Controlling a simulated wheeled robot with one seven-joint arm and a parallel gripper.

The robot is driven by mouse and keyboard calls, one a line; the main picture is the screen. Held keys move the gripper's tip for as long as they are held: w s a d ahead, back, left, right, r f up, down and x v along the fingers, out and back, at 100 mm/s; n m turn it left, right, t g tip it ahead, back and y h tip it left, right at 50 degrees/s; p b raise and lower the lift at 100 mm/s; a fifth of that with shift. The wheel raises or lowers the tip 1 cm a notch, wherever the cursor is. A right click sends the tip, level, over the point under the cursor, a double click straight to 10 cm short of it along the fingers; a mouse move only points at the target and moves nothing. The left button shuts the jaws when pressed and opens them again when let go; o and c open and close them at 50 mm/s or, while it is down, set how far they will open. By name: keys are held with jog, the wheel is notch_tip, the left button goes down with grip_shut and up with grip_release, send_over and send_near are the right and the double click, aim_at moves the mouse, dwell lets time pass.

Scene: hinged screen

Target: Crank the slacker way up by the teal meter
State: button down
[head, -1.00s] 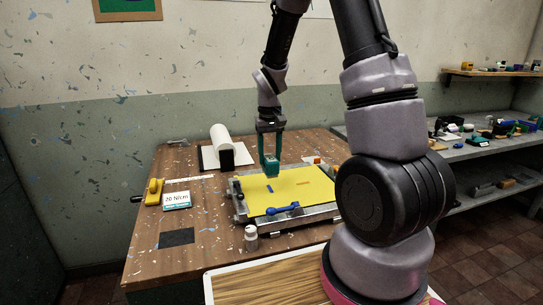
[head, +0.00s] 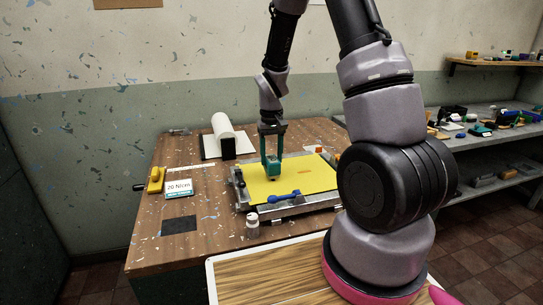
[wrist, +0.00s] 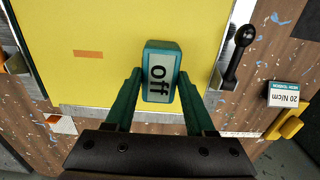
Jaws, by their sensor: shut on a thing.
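My gripper (head: 272,160) is shut on the teal meter (head: 273,171) and holds it upright at the yellow sheet (head: 315,178) of the screen; I cannot tell if it touches. In the wrist view, the meter (wrist: 161,72) sits between my fingers, and its display reads "off", turned sideways. The sheet (wrist: 140,22) has an orange mark beside the meter. The screen's metal frame (head: 243,197) has a blue handle (head: 284,196) at the front. A lever with a black ball knob (wrist: 245,36) stands at the frame's edge in the wrist view.
A "20 N/cm" sign (head: 179,187) and a yellow crank tool (head: 156,180) lie left of the screen. A white roll (head: 223,130) is behind, a dark pad (head: 180,225) and small bottle (head: 252,228) in front. An orange and white block (wrist: 60,125) lies beyond the frame.

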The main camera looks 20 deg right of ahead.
aim_at(271, 159)
jog(key=shift+f, duration=0.4)
jog(key=shift+f, duration=0.25)
jog(key=shift+c, duration=0.8)
grip_release()
notch_tip(271, 159, up, 11)
jog(key=shift+f, duration=0.1)
